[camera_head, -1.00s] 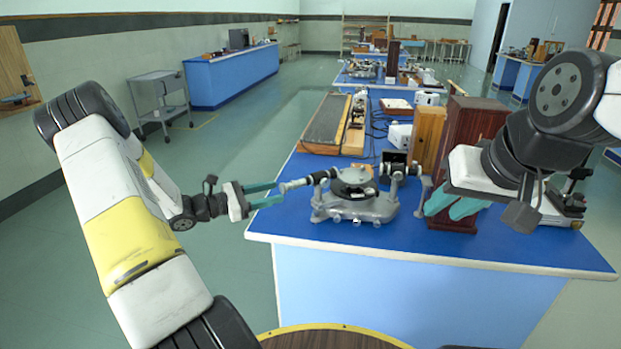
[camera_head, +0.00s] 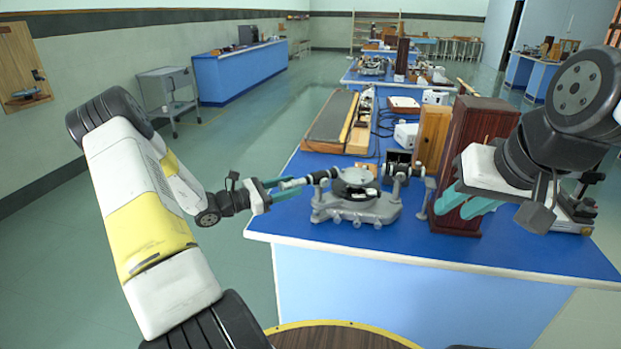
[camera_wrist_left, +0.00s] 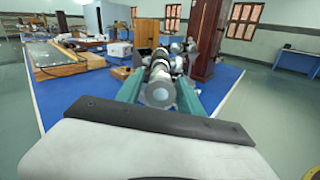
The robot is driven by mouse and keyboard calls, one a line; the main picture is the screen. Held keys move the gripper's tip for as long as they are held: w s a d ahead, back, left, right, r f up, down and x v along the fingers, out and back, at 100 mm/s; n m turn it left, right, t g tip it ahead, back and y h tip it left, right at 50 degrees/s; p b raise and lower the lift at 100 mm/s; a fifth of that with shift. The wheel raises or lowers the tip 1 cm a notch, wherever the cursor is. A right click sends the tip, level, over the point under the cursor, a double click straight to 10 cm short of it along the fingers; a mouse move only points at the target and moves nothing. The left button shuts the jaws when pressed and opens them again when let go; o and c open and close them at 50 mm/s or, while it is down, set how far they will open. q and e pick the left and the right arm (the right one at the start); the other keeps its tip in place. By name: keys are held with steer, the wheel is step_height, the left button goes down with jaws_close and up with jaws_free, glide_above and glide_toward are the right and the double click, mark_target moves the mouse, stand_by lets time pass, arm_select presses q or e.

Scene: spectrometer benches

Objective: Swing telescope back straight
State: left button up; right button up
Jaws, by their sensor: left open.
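The spectrometer (camera_head: 357,205) stands near the front edge of the blue bench, with a grey base and a round dark table on top. Its telescope (camera_head: 310,179) points left from the table, toward my left gripper. My left gripper (camera_head: 281,188) is open, with its teal fingers around the telescope's end. In the left wrist view the telescope's round end (camera_wrist_left: 160,91) sits between the two fingers; whether they touch it I cannot tell. The collimator side (camera_head: 403,172) extends to the right. My right gripper (camera_head: 462,203) hangs in front of a dark wooden cabinet; its finger gap is unclear.
The tall dark wooden cabinet (camera_head: 474,150) stands right of the spectrometer, beside a lighter wooden box (camera_head: 431,137). A long board in a wooden frame (camera_head: 331,117) lies behind. The bench front (camera_head: 450,250) is clear.

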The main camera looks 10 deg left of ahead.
arm_select(q)
steer(key=shift+x, duration=1.75)
steer(key=shift+c, duration=0.2)
jaws_close()
